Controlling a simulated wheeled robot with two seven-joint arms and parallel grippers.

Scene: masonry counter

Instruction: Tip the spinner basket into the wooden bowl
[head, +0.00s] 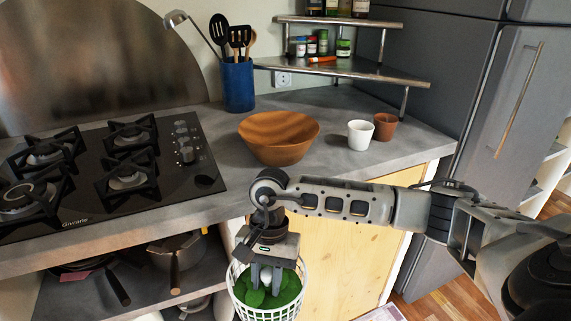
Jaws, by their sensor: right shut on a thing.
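A brown wooden bowl (279,140) stands upright on the grey counter and its inside looks empty. My right gripper (264,284) points down in front of the counter edge, below and in front of the bowl. It is shut on the white slatted spinner basket (266,312), which hangs roughly upright with green leaves (284,291) inside. The basket's bottom is cut off by the picture's lower edge. The gripper's fingers partly hide the leaves, and the exact grip point is hard to see. My left gripper is not in view.
A gas hob (110,170) lies left of the bowl. A blue utensil pot (238,86) stands behind it. A white cup (360,135) and a terracotta cup (385,126) stand to its right. A corner shelf (345,70) holds jars. Pans sit on a shelf below the counter.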

